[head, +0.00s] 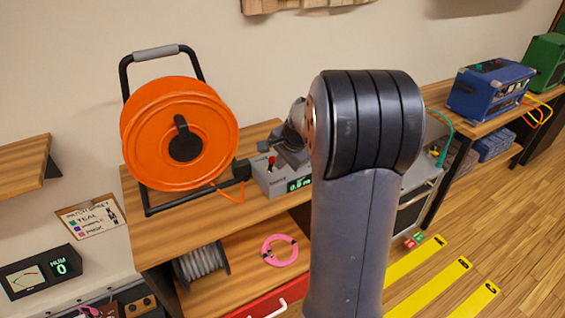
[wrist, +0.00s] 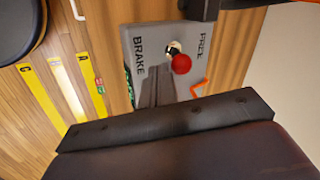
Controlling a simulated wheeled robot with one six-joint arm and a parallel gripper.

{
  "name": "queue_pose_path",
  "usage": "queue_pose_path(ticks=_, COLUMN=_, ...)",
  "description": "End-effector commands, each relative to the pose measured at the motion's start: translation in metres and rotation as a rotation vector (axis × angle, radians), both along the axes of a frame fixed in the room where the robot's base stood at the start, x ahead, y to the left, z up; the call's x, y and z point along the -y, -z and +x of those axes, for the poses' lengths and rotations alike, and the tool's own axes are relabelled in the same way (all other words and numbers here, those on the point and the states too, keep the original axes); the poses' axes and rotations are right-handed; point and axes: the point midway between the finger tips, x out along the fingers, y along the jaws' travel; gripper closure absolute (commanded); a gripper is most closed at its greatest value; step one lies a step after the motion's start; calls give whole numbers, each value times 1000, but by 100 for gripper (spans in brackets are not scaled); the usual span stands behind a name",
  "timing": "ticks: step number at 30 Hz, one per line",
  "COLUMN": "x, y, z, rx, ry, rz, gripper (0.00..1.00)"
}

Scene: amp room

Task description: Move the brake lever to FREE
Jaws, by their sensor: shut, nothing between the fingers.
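The brake lever has a red ball knob (wrist: 181,64) on a short stem. It stands on a grey box (wrist: 135,45) lettered BRAKE at the left and FREE at the right in the wrist view. The knob shows between the two words; its exact setting is hard to tell. In the head view the knob (head: 271,160) stands up from the box (head: 270,186), beside the orange reel. My gripper (head: 280,150) is shut and empty, close above and beside the knob. My arm hides part of it, and I cannot tell whether it touches the lever.
The orange cable reel (head: 215,125) in its black frame stands left of the box on the wooden bench (head: 150,240). Blue (head: 490,90) and green (head: 548,62) units stand at the right.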

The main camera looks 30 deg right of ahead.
Motion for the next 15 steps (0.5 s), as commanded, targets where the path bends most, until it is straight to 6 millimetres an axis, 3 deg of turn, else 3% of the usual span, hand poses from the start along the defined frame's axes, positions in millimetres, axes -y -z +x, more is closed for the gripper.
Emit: queue_pose_path(ticks=15, x=0, y=-5, z=4, rx=-50, ry=-1, rz=-2, gripper=100)
